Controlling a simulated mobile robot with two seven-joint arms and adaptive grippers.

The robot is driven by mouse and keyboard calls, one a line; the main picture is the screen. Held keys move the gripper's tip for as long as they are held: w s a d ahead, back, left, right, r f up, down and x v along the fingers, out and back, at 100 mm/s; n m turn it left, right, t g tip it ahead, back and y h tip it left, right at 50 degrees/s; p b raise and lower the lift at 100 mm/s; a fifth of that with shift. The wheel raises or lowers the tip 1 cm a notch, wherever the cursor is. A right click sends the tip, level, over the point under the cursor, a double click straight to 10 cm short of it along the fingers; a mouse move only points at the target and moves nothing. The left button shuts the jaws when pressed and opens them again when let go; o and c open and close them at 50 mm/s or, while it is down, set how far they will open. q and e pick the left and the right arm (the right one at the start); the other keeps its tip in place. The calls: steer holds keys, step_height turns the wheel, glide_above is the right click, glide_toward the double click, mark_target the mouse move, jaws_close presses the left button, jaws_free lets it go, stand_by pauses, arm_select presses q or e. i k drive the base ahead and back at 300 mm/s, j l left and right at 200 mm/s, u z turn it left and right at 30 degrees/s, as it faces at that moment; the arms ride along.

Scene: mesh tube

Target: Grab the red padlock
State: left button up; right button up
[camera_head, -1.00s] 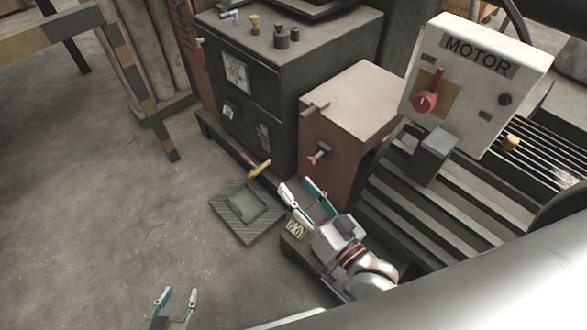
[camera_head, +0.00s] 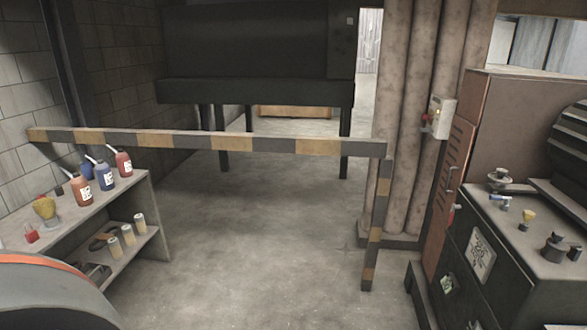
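A small red object (camera_head: 32,234), which looks like the red padlock, sits on the top of the grey shelf unit (camera_head: 130,194) at the left. It is small in the picture and its shackle is hard to make out. Neither of my grippers is in view.
A yellow item (camera_head: 45,208) and several bottles (camera_head: 105,174) stand on the same shelf top. Small cylinders (camera_head: 128,235) stand on the lower shelf. A striped barrier (camera_head: 250,143) crosses behind open floor (camera_head: 260,260). A dark cabinet (camera_head: 490,245) stands at the right.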

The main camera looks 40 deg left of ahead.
mark_target(32, 236)
steer(key=i+j, duration=0.35)
steer(key=u, duration=0.95)
steer(key=j+u, duration=0.1)
steer(key=u, duration=0.9)
steer(key=i+u, duration=0.1)
steer(key=u, duration=0.85)
